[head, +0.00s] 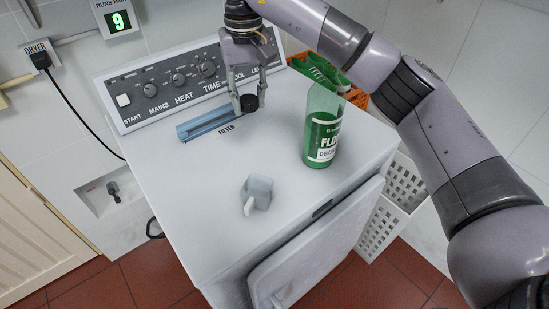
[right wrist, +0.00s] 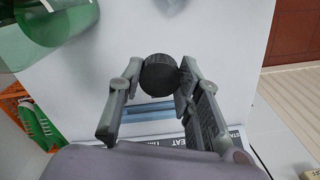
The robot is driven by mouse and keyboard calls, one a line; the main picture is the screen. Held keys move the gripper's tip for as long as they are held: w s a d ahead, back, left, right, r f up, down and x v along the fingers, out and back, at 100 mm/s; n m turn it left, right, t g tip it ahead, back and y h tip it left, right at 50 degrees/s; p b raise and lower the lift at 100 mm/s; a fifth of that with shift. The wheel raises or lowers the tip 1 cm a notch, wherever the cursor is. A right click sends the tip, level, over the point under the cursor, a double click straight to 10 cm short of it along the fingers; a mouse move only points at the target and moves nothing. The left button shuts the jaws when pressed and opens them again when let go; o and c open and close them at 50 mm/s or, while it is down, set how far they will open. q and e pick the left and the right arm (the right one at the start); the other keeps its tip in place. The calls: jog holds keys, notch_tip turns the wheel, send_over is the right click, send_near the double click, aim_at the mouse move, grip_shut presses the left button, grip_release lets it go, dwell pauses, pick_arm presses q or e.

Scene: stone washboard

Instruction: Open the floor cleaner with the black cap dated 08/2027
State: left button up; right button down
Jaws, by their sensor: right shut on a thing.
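The floor cleaner (head: 322,135) is a clear bottle with green liquid and a white label; it stands upright on the white dryer top. Its label is partly readable, "FLO" and a date line starting "08/20"; the full year is too small to tell. It also shows in the right wrist view (right wrist: 45,22), cut off by the edge. I see no cap on the bottle. My right gripper (head: 249,100) is shut on a black cap (right wrist: 159,75), left of the bottle and apart from it, near the filter slot. My left gripper is not in view.
A small pale grey cup-like object (head: 260,190) stands on the dryer top in front. The blue filter (head: 205,120) lies by the knob panel (head: 190,80). An orange basket (head: 357,97) with green things is behind the bottle.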

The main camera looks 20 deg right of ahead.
jog(key=p, duration=0.3)
send_over(253, 170)
notch_tip(253, 170, down, 15)
jog(key=shift+f, duration=0.2)
notch_tip(253, 170, down, 4)
jog(key=shift+f+p, duration=0.15)
jog(key=shift+p, duration=0.6)
jog(key=shift+f, duration=0.1)
jog(key=shift+f+b, duration=0.15)
jog(key=shift+b, duration=0.15)
jog(key=c, duration=1.2)
grip_release()
jog(key=shift+o, duration=0.2)
